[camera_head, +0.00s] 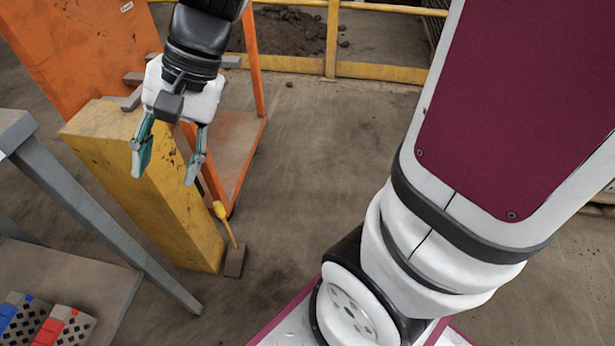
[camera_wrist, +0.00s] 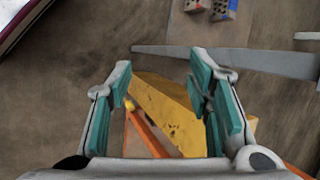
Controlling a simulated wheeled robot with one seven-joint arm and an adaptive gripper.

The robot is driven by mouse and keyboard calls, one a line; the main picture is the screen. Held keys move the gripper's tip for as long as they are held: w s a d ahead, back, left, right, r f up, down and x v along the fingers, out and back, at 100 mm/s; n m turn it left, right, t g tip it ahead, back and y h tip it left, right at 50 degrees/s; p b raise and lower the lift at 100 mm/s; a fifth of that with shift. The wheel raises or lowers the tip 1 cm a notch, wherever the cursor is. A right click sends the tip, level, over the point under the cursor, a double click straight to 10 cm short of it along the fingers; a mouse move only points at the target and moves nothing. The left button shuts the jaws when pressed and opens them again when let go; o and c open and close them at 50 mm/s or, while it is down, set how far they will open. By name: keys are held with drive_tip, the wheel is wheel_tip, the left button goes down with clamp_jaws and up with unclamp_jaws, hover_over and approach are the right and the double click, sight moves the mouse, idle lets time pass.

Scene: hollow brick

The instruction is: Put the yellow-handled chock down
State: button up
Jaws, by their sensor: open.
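The yellow-handled chock (camera_head: 235,262) is a small dark block on the floor, beside the foot of a yellow block. Its yellow handle (camera_head: 220,211) rises from it and leans up to the left. My gripper (camera_head: 163,180) is up in front of the yellow block, fingers pointing down, open and empty. It is above and to the left of the chock in the head view, clearly apart from it. In the wrist view my open gripper (camera_wrist: 164,85) has nothing between its pads. I cannot clearly make out the chock there.
The yellow block (camera_head: 190,215) stands next to an orange frame (camera_head: 258,70). A grey-legged table (camera_head: 100,215) is at left, with blue and red perforated bricks (camera_head: 65,328) low beside it. A yellow rail (camera_head: 385,73) crosses the back. The middle floor is clear.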

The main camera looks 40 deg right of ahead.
drive_tip(key=s+d+r+n+h, duration=0.1)
drive_tip(key=s+d+n+h, duration=0.2)
drive_tip(key=s, duration=0.7)
drive_tip(key=s+d+r+n+g+h, duration=0.1)
drive_tip(key=s+d+n, duration=0.3)
drive_tip(key=s, duration=0.6)
drive_tip(key=shift+s+d+r+n+h, duration=0.4)
drive_tip(key=shift+d+r+h, duration=0.2)
drive_tip(key=shift+d+h, duration=0.35)
wheel_tip(320, 180, up, 32)
drive_tip(key=t+p, duration=0.4)
drive_tip(key=p, duration=2.6)
drive_tip(key=shift+d+r, duration=0.15)
drive_tip(key=shift+d, duration=0.1)
drive_tip(key=shift+w, duration=0.1)
